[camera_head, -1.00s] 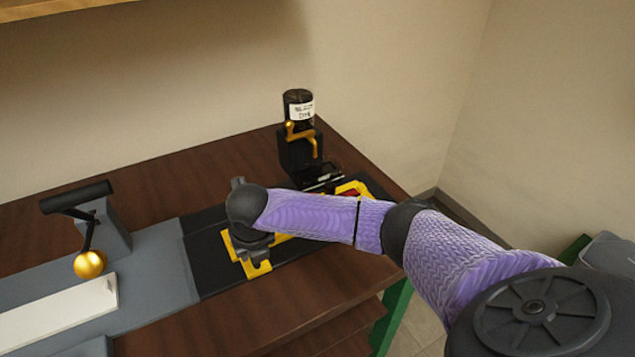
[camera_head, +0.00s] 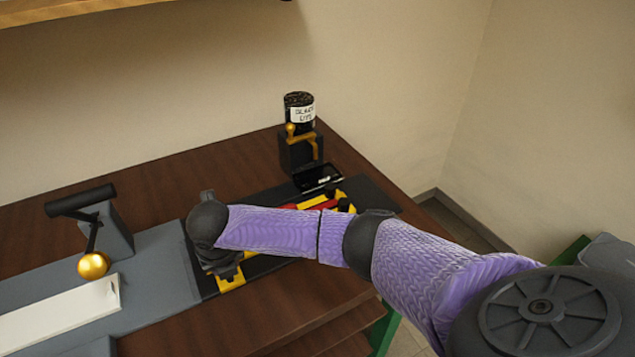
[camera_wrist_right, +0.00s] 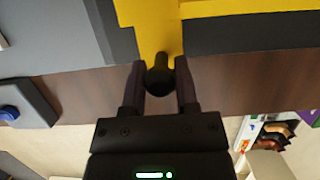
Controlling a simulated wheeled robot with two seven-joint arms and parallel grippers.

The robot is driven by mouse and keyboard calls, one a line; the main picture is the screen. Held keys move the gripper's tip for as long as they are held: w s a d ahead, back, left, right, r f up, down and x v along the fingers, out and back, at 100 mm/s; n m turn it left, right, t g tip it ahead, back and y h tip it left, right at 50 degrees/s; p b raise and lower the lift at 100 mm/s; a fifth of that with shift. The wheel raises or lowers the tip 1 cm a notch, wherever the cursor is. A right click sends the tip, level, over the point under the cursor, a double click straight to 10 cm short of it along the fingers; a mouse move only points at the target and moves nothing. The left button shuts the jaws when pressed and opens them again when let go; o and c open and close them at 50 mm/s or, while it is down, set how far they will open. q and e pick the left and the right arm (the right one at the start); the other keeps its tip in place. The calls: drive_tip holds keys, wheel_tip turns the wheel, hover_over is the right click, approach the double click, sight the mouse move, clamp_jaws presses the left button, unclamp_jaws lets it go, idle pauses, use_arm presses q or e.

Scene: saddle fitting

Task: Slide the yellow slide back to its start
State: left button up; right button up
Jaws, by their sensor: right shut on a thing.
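The yellow slide (camera_head: 231,281) lies on a black track (camera_head: 262,268) on the brown table, at the end by the grey plate. In the right wrist view the yellow slide (camera_wrist_right: 158,28) fills the top middle, with a dark round knob (camera_wrist_right: 160,80) standing on it. My right gripper (camera_wrist_right: 160,88) is shut on that knob, one finger on each side. In the head view my right gripper (camera_head: 226,265) is over the slide, and my forearm hides much of the track. My left gripper is not in view.
A black holder (camera_head: 298,150) with a labelled black jar (camera_head: 299,111) stands behind the track. Left of it are a grey plate (camera_head: 165,270), a white bar (camera_head: 60,317) and a black lever with a gold ball (camera_head: 94,265). The table's front edge is close.

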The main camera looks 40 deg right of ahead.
drive_tip(key=shift+w+a, duration=0.25)
drive_tip(key=shift+a, duration=0.6)
drive_tip(key=shift+w+a, duration=0.2)
drive_tip(key=shift+a, duration=1)
drive_tip(key=shift+o, duration=1)
drive_tip(key=shift+w+a+r, duration=0.1)
drive_tip(key=shift+a, duration=0.05)
drive_tip(key=o, duration=0.6)
drive_tip(key=shift+c, duration=0.2)
drive_tip(key=shift+o, duration=0.6)
drive_tip(key=shift+a, duration=0.25)
drive_tip(key=shift+d, duration=0.1)
